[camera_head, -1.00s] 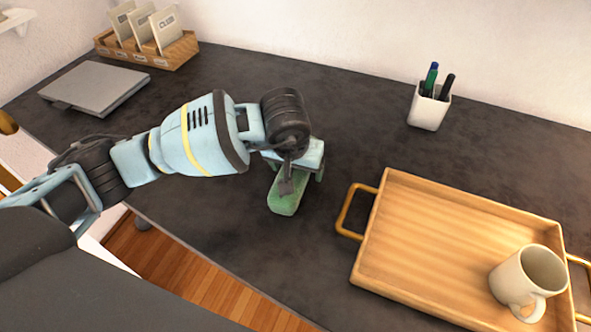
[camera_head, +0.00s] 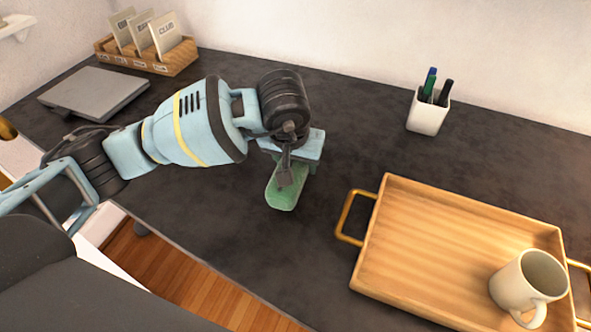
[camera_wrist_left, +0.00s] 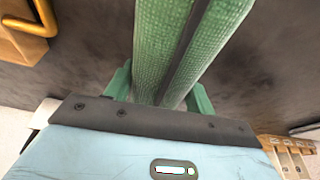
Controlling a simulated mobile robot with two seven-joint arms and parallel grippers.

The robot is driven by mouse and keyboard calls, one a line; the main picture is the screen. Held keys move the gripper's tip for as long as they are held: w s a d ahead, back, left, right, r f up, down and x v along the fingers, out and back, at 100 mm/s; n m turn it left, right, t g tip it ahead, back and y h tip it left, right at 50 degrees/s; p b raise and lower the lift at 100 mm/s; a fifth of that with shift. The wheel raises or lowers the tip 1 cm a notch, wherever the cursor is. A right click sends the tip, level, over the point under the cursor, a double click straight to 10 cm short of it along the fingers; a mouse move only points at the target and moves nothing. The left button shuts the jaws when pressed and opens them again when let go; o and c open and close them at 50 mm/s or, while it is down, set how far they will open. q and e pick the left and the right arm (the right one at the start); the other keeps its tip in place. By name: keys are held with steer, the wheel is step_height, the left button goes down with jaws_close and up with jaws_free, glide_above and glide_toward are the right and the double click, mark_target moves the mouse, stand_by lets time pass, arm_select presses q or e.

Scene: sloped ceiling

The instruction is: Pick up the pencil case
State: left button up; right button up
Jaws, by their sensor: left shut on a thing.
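The pencil case (camera_head: 285,195) is green and long, with a dark zip line along it in the left wrist view (camera_wrist_left: 215,40). In the head view it is over the dark desk, left of the tray, and its far part is hidden under my gripper and wrist. My left gripper (camera_head: 297,168) is shut on it, with green fingers on either side of the case in the left wrist view (camera_wrist_left: 160,92). Whether the case is clear of the desk is hard to tell. My right gripper is not in view.
A wooden tray (camera_head: 440,230) with gold handles stands to the right, holding a white mug (camera_head: 515,290). A white pen cup (camera_head: 428,115) is behind it. A grey laptop (camera_head: 95,92) and a wooden card holder (camera_head: 160,62) are at back left. Bare desk lies between.

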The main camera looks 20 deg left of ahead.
arm_select(q)
step_height(320, 180, up, 6)
steer(key=shift+r, duration=0.15)
